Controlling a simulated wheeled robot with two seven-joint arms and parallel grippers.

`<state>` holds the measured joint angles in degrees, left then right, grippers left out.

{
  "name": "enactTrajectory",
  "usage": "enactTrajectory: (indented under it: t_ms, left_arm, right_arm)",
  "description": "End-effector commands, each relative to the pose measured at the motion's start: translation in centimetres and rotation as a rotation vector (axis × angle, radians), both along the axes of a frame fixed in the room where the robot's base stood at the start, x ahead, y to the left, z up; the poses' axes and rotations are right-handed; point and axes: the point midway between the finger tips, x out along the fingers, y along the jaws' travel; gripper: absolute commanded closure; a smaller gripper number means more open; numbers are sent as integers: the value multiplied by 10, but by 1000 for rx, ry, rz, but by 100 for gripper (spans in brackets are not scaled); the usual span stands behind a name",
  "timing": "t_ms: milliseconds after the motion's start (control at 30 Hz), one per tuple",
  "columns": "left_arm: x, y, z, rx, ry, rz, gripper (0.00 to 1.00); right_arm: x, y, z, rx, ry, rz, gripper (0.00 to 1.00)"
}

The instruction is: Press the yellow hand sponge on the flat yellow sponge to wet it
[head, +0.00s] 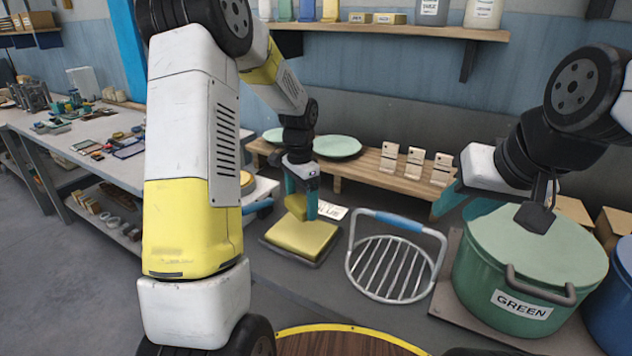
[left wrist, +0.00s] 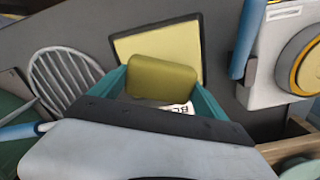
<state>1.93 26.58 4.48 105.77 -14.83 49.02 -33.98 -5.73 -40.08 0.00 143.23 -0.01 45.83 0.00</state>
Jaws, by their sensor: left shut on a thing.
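The yellow hand sponge (head: 296,207) is a small block between the teal fingers of my left gripper (head: 301,201), which is shut on it. It also shows in the left wrist view (left wrist: 162,78). The flat yellow sponge (head: 301,239) lies in a dark tray on the bench and shows behind the hand sponge in the left wrist view (left wrist: 158,42). The hand sponge is over its back part in the head view; whether they touch I cannot tell. My right gripper (head: 493,206) appears open and empty, above the green pot's left side.
A wire rack with a blue handle (head: 399,224) stands right of the flat sponge. The green lidded pot (head: 525,270) is further right. Behind, a wooden shelf (head: 385,172) holds green plates and pale blocks. A label lies behind the flat sponge.

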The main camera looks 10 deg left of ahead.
Motion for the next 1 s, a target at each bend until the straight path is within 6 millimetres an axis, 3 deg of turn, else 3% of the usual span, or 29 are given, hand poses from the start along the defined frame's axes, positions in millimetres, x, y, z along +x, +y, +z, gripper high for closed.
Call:
enactTrajectory:
  t_ms: [233, 700, 1000]
  left_arm:
    - [0, 0, -9, 1, 2, 0, 55]
    - [0, 0, -50, 1, 2, -1, 55]
    - [0, 0, -58, 0, 0, 0, 55]
  right_arm:
    - [0, 0, 0, 0, -1, 0, 64]
    - [0, 0, 0, 0, 0, 0, 64]
    - [0, 0, 0, 0, 0, 0, 64]
